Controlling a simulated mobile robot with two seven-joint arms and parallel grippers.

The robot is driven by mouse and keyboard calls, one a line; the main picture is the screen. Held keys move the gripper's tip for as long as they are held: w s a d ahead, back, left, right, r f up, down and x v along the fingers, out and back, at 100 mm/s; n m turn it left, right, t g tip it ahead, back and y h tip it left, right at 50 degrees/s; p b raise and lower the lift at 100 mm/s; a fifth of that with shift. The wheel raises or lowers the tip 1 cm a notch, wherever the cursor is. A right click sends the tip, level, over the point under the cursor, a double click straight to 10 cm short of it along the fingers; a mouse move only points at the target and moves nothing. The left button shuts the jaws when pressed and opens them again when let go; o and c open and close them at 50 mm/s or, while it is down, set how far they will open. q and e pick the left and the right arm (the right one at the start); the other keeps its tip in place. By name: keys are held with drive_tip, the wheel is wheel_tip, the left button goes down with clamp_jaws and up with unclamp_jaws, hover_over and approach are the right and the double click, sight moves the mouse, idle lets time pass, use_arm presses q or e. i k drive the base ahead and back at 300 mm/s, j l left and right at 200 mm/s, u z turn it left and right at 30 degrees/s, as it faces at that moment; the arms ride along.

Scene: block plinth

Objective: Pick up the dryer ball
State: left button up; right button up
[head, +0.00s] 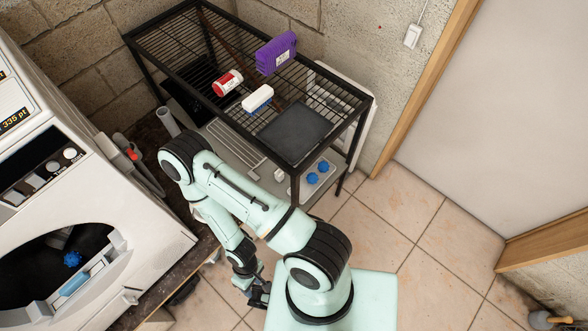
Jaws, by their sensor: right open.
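A blue knobbly dryer ball (72,258) lies inside the open drum of the white machine (140,255) at the left. Two more blue balls (318,172) sit in a pale holder on the lower level of the black wire rack. My right gripper (258,296) is low in the middle, beside my own base, to the right of the machine and well apart from all the balls. It is small and dark here, its jaws are open, and I see nothing held in it. My left gripper is out of view.
The black wire rack (345,92) stands against the block wall, with a purple package (276,52), a red-and-white container (227,82) and a white-and-blue item (257,99) on top. A dark-topped plinth edge (160,298) runs along the machine. Tiled floor (420,235) is clear at right.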

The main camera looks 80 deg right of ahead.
sight(311, 178)
drive_tip(key=z, duration=3.05)
drive_tip(key=i+j+z, duration=0.15)
drive_tip(key=z, duration=0.2)
drive_tip(key=i+j+z, duration=0.15)
drive_tip(key=j+z, duration=0.15)
